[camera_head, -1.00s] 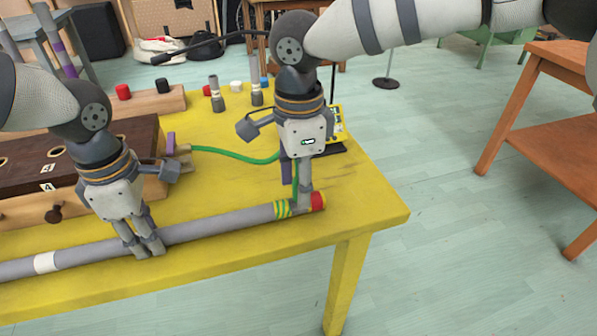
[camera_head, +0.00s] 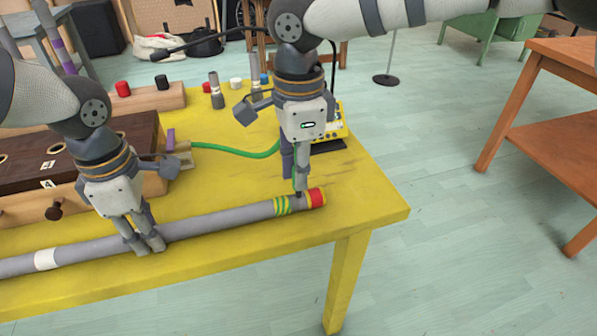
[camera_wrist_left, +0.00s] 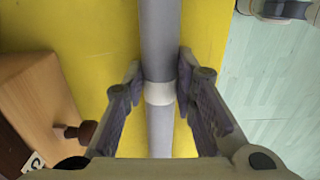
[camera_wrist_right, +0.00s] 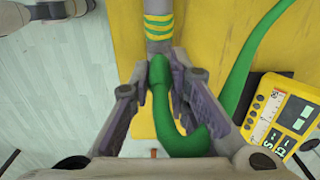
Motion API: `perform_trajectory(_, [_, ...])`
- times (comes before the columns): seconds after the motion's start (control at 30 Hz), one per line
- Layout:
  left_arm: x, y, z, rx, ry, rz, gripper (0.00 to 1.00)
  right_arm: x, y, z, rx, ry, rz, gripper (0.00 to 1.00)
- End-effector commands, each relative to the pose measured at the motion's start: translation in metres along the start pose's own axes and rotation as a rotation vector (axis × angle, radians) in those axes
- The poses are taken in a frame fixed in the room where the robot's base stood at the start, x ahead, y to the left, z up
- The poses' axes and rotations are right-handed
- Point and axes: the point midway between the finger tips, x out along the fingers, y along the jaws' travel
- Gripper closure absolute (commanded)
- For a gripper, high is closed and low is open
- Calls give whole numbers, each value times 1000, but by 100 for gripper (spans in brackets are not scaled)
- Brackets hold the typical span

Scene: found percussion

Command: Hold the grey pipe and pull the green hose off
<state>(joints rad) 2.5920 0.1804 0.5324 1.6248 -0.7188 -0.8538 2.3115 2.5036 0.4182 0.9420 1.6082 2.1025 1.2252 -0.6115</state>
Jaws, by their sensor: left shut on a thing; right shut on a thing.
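The grey pipe (camera_head: 220,217) lies along the front of the yellow table, with green-yellow stripes and a red band near its right end. My left gripper (camera_head: 146,246) is shut around the pipe; the left wrist view also shows the pipe (camera_wrist_left: 160,35) between its fingers. My right gripper (camera_head: 301,188) is shut on the end of the green hose (camera_wrist_right: 159,75), just above the pipe's striped end. A small dark stub shows below its fingertips. Whether the hose end still touches it is hard to tell. The hose (camera_head: 235,152) runs back left across the table.
A brown-topped wooden box (camera_head: 95,160) stands at left behind the pipe. A yellow meter (camera_head: 338,125) stands behind my right gripper. Several small cylinders and a wooden block (camera_head: 155,103) are at the back. An orange-brown table (camera_head: 550,140) stands apart at right.

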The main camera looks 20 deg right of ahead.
Motion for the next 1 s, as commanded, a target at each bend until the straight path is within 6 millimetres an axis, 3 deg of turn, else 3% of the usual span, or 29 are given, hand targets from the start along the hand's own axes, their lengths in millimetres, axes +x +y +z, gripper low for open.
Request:
perform_trajectory(0.43, [0, 0, 0, 0, -1, 0, 100, -6, 0, 0, 0, 0, 0, 100])
perform_trajectory(0.77, [0, 0, 0, 0, -1, 0, 100, -34, 0, 0, 1, -1, -1, 100])
perform_trajectory(0.97, [0, 0, 0, 0, -1, 0, 100, -35, 0, 0, 0, 0, 0, 100])
perform_trajectory(1.0, [0, 0, 0, 0, -1, 0, 66, -35, 0, 0, 0, 0, 0, 100])
